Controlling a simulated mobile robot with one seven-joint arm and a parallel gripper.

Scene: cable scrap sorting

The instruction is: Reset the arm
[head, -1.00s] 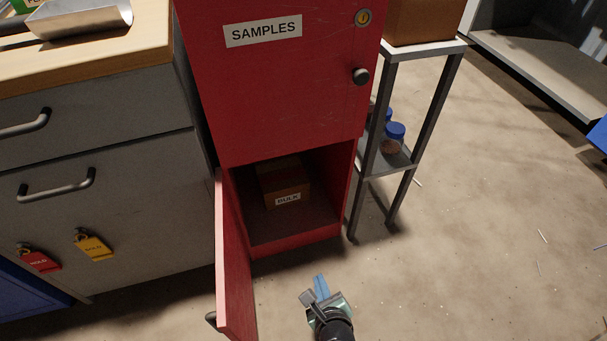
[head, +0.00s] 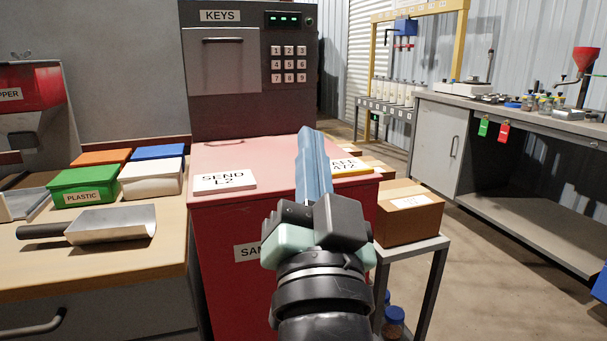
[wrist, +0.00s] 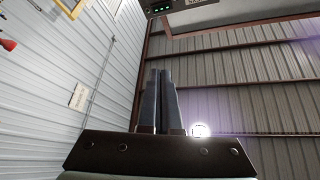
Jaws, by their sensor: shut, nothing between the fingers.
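My gripper (head: 313,155) stands raised in the middle of the head view, in front of the red cabinet (head: 222,222), with its blue fingers pointing up. The fingers are together with nothing between them. The wrist view also shows the two fingers (wrist: 160,85) close side by side, pointing toward the corrugated wall and the roof beams. My gripper and wrist hide part of the cabinet's front and top, and part of a yellow-edged sign there.
On the cabinet top lies a SEND L2 sign (head: 224,181); behind stands the KEYS box (head: 225,75). Left, a wooden bench (head: 110,255) holds a metal scoop (head: 110,225) and coloured bins. Right, a cardboard box (head: 407,212) sits on a metal stand (head: 440,243). Open floor lies beyond.

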